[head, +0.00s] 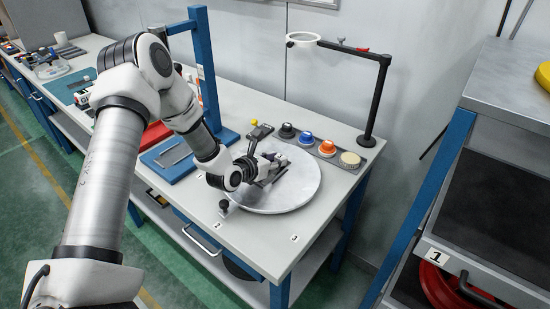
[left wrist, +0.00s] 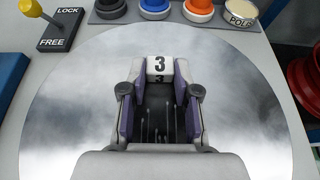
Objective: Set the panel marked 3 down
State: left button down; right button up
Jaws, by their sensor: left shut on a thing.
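The panel marked 3 (left wrist: 160,65) shows in the left wrist view as a small white plate with a black 3, at the far end of my gripper's fingers. My left gripper (left wrist: 160,95) is shut on the panel, with a purple-sided finger on each side. In the head view my left gripper (head: 268,168) is over the pale round disc (head: 290,195), and the panel is too small there to make out. I cannot tell whether the panel touches the disc. My right gripper is not in view.
Behind the disc are several coloured knobs (head: 327,148) and a LOCK/FREE lever (left wrist: 62,28). A black post (head: 377,95) carries a white ring. A blue frame post (head: 205,65) stands left. Tags 2 (head: 217,225) and 3 (head: 294,238) mark the bench front.

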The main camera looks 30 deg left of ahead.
pick_arm(q)
jog(key=shift+d, duration=0.1)
jog(key=shift+d+f+b, duration=0.1)
jog(key=shift+b, duration=0.2)
jog(key=c, duration=0.8)
grip_release()
jog(key=shift+c, duration=0.2)
jog(key=shift+s+r+p, duration=0.15)
jog(key=shift+r+p, duration=0.2)
jog(key=shift+p, duration=0.05)
jog(key=v, duration=0.5)
jog(key=shift+s, duration=0.3)
jog(key=p+v, duration=0.1)
jog(key=v, duration=0.4)
jog(key=shift+r, duration=0.25)
jog(key=shift+s, duration=0.5)
